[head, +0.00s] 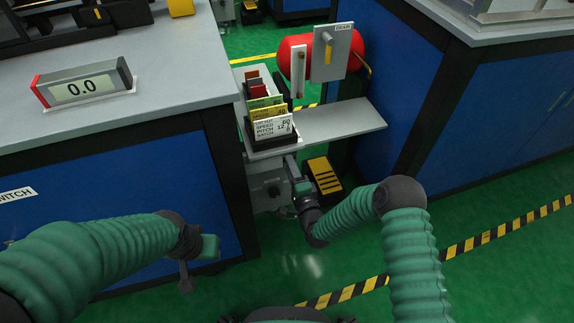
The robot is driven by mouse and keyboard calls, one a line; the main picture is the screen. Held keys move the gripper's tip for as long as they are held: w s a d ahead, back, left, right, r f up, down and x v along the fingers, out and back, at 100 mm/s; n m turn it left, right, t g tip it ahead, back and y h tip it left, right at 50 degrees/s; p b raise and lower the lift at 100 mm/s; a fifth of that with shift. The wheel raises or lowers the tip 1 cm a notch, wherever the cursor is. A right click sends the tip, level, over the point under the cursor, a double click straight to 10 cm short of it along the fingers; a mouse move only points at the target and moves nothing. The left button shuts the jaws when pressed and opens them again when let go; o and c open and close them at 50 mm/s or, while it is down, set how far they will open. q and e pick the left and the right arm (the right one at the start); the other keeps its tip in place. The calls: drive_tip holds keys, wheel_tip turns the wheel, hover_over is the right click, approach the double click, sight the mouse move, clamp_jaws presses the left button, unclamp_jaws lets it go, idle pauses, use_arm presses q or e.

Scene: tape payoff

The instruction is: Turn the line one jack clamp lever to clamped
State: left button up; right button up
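My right gripper (294,176) reaches in under the small grey shelf, close against the front of a grey box (268,188) with a dark round knob. Its fingertips are small and partly hidden, so I cannot tell whether they hold anything. No lever can be made out clearly there, so I cannot tell the clamp lever's position. A yellow handle (328,47) stands upright on a grey plate (340,62) above the shelf, in front of a red cylinder (299,45). My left gripper (200,258) hangs low before the left blue cabinet, away from the box; its finger opening is unclear.
A rack of labelled cards (272,128) stands on the grey shelf (340,122). A yellow pedal-like block (323,176) is just right of my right gripper. A display reading 0.0 (82,88) sits on the left bench. Blue cabinets flank the gap; green floor is open in front.

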drive_tip(key=b+x, duration=0.1)
drive_tip(key=x, duration=0.3)
drive_tip(key=shift+d, duration=0.1)
clamp_jaws()
drive_tip(key=shift+s+f, duration=0.15)
drive_tip(key=shift+f, duration=0.1)
idle(1.0)
